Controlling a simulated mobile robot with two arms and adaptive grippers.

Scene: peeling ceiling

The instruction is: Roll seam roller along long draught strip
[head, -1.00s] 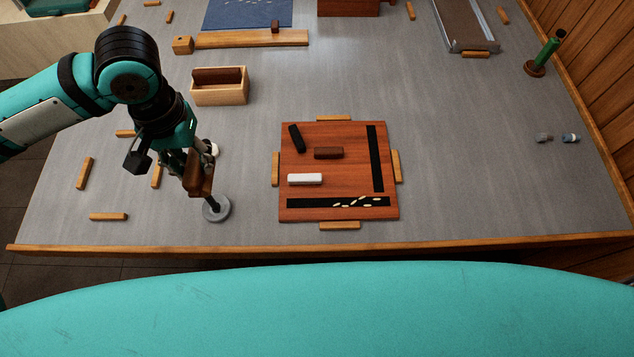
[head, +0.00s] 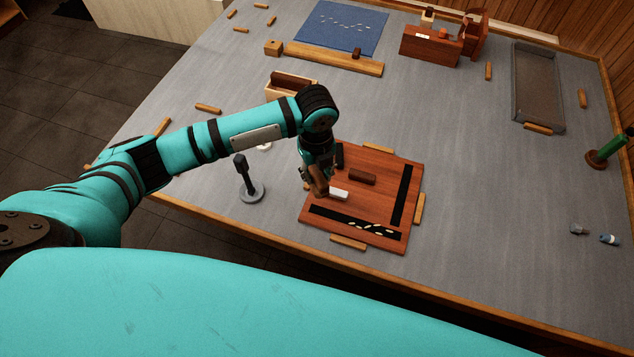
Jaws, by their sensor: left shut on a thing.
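My left gripper (head: 318,184) is shut on the seam roller (head: 318,186), whose brown handle shows; its lower end is hard to make out. It is over the left side of the reddish wooden board (head: 384,162). One black strip (head: 326,215) lies along the board's front edge, with pale flecks over its right part. Another black strip (head: 403,195) runs along the right side. The front one looks longer. A white block (head: 340,194) lies beside the gripper, and a brown block (head: 362,177) is farther back. I cannot tell whether the roller touches the board. My right gripper is not in view.
A black post on a grey round base (head: 252,192) stands empty left of the board. Small wooden blocks, such as one at the front (head: 348,243), edge the board. A wooden box (head: 298,86) stands behind my arm. The table right of the board is mostly clear.

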